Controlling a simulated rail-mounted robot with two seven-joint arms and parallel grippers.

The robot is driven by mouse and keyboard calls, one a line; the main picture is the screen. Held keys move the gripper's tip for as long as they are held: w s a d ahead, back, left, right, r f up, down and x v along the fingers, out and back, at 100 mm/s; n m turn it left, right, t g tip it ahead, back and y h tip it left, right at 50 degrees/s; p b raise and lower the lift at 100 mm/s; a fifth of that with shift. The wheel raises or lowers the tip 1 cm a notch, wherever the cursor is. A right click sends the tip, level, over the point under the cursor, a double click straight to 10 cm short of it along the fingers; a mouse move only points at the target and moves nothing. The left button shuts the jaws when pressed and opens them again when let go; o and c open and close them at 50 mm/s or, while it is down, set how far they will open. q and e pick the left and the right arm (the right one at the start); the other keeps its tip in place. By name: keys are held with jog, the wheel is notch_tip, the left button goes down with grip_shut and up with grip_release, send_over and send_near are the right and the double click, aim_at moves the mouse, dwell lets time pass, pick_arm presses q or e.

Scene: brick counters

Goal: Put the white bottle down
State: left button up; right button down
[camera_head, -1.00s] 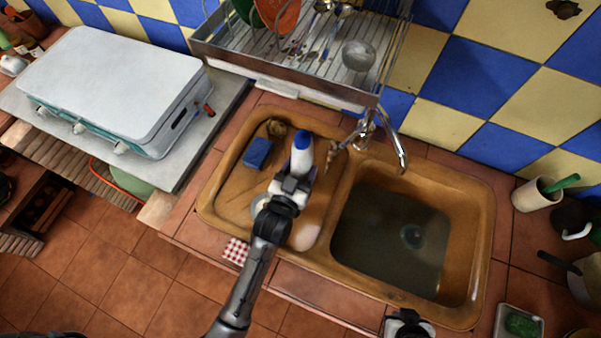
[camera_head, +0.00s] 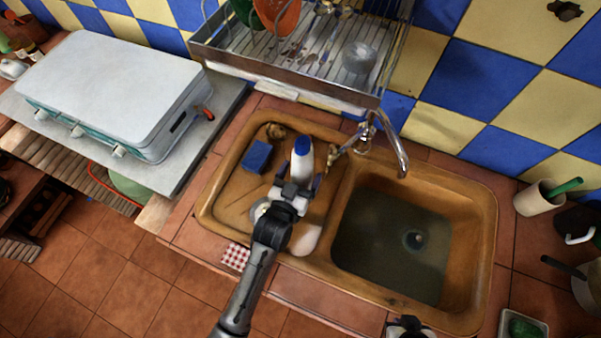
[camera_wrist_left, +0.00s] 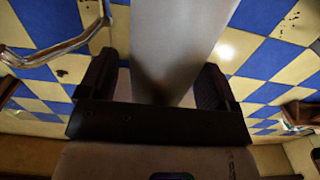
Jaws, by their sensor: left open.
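The white bottle (camera_head: 302,160) with a blue cap looks upright over the left, draining side of the brown sink (camera_head: 222,190). My left gripper (camera_head: 298,186) is at the bottle, and its arm hides the bottle's lower part. In the left wrist view the pale bottle (camera_wrist_left: 175,45) lies between the two dark fingers of my left gripper (camera_wrist_left: 153,80), which is open around it. Whether a finger touches it I cannot tell. Only a small part of my right gripper (camera_head: 408,329) shows at the bottom edge, and its jaws cannot be made out.
A blue sponge (camera_head: 256,157) lies left of the bottle. The tap (camera_head: 390,140) and the water-filled basin (camera_head: 385,240) are to the right. A metal dish rack (camera_head: 300,62) stands behind. A checked cloth (camera_head: 235,256) lies at the sink's front edge.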

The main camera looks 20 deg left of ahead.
pick_arm(q)
jog(key=shift+r, duration=0.2)
pick_arm(e)
jog(key=shift+r, duration=0.1)
jog(key=shift+a+r, duration=0.15)
pick_arm(q)
jog(key=s, duration=0.7)
jog(key=shift+s+a, duration=0.25)
jog(key=shift+a, duration=0.15)
